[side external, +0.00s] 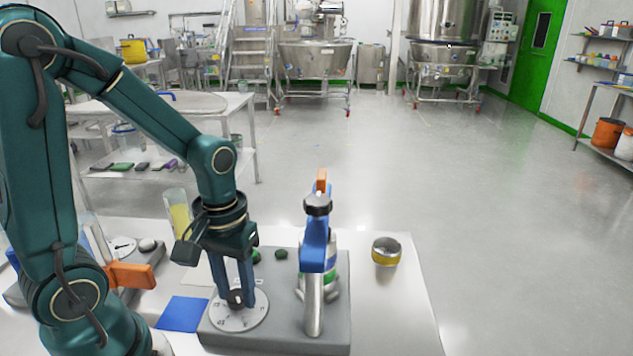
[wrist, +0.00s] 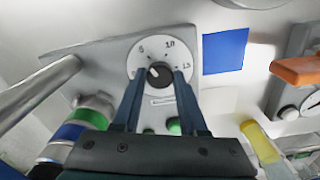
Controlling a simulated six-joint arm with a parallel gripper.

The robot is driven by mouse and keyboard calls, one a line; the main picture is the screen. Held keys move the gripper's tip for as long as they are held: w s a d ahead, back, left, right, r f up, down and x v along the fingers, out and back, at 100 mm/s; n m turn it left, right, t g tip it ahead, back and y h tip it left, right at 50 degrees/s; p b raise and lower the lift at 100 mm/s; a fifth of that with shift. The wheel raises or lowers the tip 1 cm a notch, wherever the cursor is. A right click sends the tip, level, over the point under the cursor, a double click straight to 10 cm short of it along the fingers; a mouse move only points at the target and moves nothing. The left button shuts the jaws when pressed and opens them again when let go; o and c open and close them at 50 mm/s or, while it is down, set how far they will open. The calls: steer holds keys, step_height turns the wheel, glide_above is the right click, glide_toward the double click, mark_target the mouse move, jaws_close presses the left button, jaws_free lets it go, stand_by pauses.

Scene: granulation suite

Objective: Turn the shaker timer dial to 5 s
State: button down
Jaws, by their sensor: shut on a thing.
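The shaker timer dial (side external: 246,318) is a round white disc on the grey shaker base (side external: 280,335). It also shows in the wrist view (wrist: 147,47), with printed numbers 5, 10 and 15. Its dark knob (wrist: 160,76) is at the disc's centre. A small white mark on the knob points to the upper left, roughly the 5 side; its exact reading is unclear. My gripper (side external: 237,294) points down over the dial, shut on the knob. In the wrist view its fingers (wrist: 159,73) flank the knob, one on each side, and hide parts of the disc.
A blue and silver clamp post (side external: 315,245) stands right of the dial, beside stacked sieves. Green buttons (side external: 281,254) are behind. A blue sheet (side external: 182,314) lies left. A second device with an orange handle (side external: 131,275) is further left.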

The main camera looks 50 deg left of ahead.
mark_target(237, 295)
steer(key=shift+c, duration=2.2)
jaws_free()
steer(key=shift+r, duration=2.6)
